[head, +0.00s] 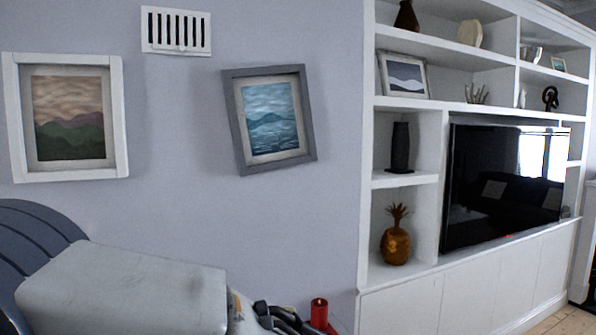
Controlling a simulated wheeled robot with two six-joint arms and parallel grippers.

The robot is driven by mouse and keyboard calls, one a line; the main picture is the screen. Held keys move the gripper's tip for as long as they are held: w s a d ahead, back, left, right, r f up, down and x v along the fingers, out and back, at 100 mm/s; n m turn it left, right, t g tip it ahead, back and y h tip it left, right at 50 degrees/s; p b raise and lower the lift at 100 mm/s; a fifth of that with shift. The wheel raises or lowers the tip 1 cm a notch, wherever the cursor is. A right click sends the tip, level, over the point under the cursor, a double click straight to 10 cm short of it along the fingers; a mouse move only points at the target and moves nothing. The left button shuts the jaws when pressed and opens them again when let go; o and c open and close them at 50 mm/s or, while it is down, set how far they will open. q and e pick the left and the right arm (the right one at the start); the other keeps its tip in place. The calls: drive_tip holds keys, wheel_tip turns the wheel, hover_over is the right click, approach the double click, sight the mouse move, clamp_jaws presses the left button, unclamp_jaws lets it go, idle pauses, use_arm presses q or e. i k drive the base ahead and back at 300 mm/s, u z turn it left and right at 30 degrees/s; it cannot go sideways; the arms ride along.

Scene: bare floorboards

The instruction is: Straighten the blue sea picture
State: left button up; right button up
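The blue sea picture (270,117) hangs on the pale wall in the middle of the head view. A large pale grey block, which looks like a link of my arm, fills the lower left, well below the picture.
A white-framed hill picture (119,120) hangs to the left, and a white vent (177,31) above. White shelving (367,200) with ornaments and a television (503,185) stands to the right. The wall around and below the blue picture is clear.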

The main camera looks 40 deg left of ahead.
sight(269, 108)
drive_tip(key=i, duration=0.65)
drive_tip(key=u, duration=0.9)
drive_tip(key=i, duration=0.55)
drive_tip(key=u, duration=0.65)
